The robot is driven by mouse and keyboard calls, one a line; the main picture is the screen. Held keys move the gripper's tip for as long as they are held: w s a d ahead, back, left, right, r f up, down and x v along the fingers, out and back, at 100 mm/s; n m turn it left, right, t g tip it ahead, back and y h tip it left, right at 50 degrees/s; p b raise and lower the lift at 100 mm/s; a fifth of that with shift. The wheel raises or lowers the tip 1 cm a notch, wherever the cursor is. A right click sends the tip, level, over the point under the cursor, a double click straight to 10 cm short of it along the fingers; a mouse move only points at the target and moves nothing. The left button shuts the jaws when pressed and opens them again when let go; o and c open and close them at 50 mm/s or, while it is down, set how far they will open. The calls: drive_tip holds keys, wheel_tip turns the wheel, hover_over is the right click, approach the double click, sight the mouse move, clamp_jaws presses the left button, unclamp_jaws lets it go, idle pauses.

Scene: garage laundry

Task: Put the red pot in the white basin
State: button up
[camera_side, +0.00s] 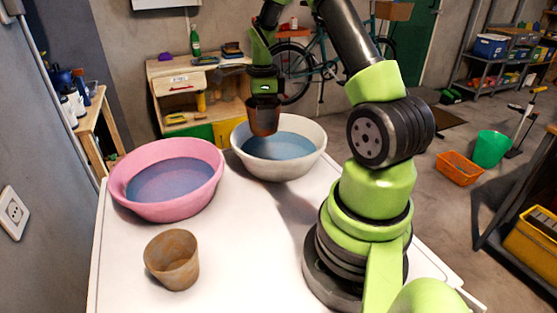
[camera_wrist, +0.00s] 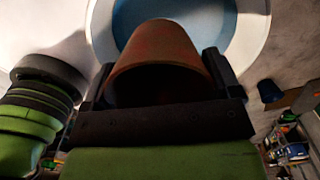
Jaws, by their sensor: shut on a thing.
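The red pot (camera_side: 264,117) is a reddish-brown pot held in my gripper (camera_side: 263,98). In the wrist view the red pot (camera_wrist: 160,55) sits between the two dark fingers of my gripper (camera_wrist: 160,85), which is shut on it. The white basin (camera_side: 304,160) stands at the back of the white table and holds blue water. In the side view the pot is over the basin's far left part, above the water. In the wrist view the white basin (camera_wrist: 255,28) shows behind the pot, which hides part of it.
A pink basin (camera_side: 203,191) with blue water stands left of the white basin, close to it. A brown weathered pot (camera_side: 172,260) stands at the front left of the white table (camera_side: 240,255). The table's middle is clear.

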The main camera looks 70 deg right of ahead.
sight(279, 148)
drive_tip(key=s+d+m, duration=0.1)
drive_tip(key=s+d, duration=0.1)
drive_tip(key=d, duration=0.1)
drive_tip(key=shift+s, duration=0.1)
drive_tip(key=shift+s+d+f, duration=0.1)
drive_tip(key=shift+f, duration=2.4)
drive_tip(key=shift+s+d+f, duration=0.1)
drive_tip(key=shift+f, duration=2.4)
drive_tip(key=shift+f, duration=0.1)
drive_tip(key=o, duration=0.7)
drive_tip(key=shift+o, duration=0.2)
